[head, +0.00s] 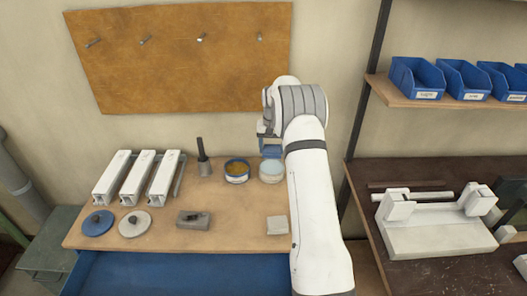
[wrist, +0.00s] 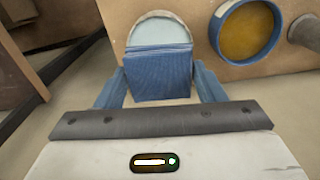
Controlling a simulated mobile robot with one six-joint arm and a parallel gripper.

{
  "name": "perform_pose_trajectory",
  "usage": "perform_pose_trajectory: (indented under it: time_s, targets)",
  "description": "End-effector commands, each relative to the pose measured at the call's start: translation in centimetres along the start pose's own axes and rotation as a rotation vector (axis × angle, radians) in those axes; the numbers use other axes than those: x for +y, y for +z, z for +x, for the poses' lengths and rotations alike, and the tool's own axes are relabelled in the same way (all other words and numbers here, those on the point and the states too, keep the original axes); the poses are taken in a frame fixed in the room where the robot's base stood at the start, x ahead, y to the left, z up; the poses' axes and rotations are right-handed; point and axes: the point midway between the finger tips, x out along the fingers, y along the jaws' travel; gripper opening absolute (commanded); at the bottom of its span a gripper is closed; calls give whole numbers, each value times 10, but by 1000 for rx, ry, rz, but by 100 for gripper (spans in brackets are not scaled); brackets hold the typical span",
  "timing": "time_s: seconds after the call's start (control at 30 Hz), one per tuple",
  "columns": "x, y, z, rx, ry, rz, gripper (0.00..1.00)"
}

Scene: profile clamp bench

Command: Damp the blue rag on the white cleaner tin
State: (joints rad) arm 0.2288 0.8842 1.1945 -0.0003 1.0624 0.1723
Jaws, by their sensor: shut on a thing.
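My gripper (wrist: 160,72) is shut on the blue rag (wrist: 160,84), a folded ribbed pad between its two blue fingers. In the head view my gripper (head: 270,143) is at the far edge of the bench, partly hidden by my arm. The white cleaner tin (head: 271,174) stands open there, with a pale blue surface inside. In the wrist view the tin (wrist: 160,29) is just beyond the rag, which hides its near part. I cannot tell whether the rag touches the tin.
A blue tin (head: 237,178) with amber contents stands just left of the white tin. A dark brush-like tool (head: 203,160), white profiles (head: 137,180), a blue lid (head: 90,228), a white lid (head: 126,229) and a grey block (head: 193,222) lie further left. A pale block (head: 277,225) sits nearer.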

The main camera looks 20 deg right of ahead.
Motion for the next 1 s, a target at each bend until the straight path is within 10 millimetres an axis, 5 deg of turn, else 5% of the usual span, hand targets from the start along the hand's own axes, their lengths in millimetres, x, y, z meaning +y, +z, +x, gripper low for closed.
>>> perform_pose_trajectory:
  time_s: [0.7,1.0]
  targets:
    - [1,-2,56,-1,0,0,45]
    - [1,-2,60,0,0,0,45]
